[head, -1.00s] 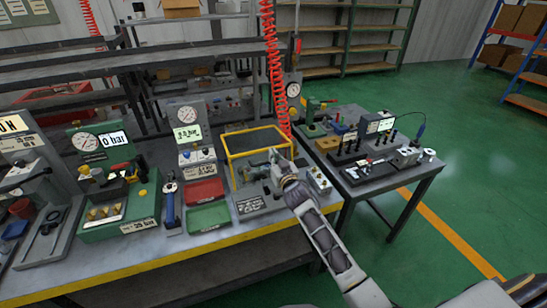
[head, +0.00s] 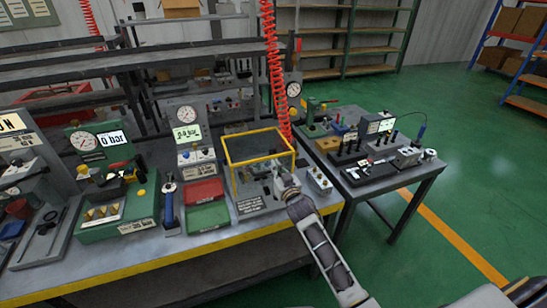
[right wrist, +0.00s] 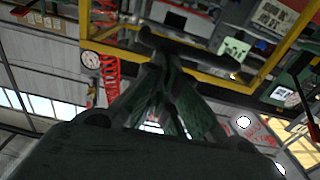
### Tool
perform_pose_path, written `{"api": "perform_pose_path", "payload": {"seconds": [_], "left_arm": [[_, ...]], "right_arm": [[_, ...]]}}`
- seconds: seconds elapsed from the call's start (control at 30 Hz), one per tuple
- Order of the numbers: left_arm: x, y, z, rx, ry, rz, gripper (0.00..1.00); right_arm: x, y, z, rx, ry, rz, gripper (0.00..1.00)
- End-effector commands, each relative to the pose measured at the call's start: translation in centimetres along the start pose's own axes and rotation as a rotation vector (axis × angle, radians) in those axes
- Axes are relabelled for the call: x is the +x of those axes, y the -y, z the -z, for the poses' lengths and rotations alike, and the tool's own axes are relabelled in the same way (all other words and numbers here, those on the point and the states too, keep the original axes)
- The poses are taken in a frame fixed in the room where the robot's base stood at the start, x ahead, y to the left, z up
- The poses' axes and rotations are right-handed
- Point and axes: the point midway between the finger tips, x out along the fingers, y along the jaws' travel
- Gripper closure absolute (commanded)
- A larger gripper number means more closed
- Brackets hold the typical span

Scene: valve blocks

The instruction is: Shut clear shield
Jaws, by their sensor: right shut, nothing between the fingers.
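The clear shield has a yellow frame (head: 263,161) and stands raised over a grey fixture (head: 250,205) on the bench. Its pane is see-through and its frame slopes; I cannot tell its exact angle. My right gripper (head: 277,167) is shut and empty at the shield's front right side, just below the front bar in the head view. In the right wrist view the dark fingers (right wrist: 166,48) show close to the yellow frame (right wrist: 112,49); I cannot tell whether they touch it. My left gripper is out of view.
Left of the fixture are a red tray (head: 204,191), a green tray (head: 208,215) and a gauge stand (head: 188,130). A red coiled hose (head: 271,75) hangs behind the shield. A small switch box (head: 319,181) sits to its right. A second table (head: 390,175) stands further right.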

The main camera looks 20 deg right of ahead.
Motion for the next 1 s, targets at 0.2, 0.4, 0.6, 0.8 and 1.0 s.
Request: {"api": "perform_pose_path", "payload": {"seconds": [0.2, 0.4, 0.6, 0.8, 1.0], "left_arm": [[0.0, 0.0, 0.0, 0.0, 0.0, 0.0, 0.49], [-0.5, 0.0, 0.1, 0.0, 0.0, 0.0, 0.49], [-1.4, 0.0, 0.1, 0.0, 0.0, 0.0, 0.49], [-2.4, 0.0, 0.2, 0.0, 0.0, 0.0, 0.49], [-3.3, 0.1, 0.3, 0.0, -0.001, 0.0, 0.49]], "right_arm": [[-0.2, 0.0, -1.4, 0.0, 0.028, -0.002, 1.0], [-0.1, 0.0, -0.8, -0.001, 0.027, -0.002, 1.0], [0.4, -0.1, 0.6, -0.001, 0.02, -0.001, 1.0], [1.0, -0.3, 2.3, 0.0, 0.009, 0.0, 1.0], [1.4, -0.4, 3.6, 0.0, 0.004, 0.0, 1.0]]}}
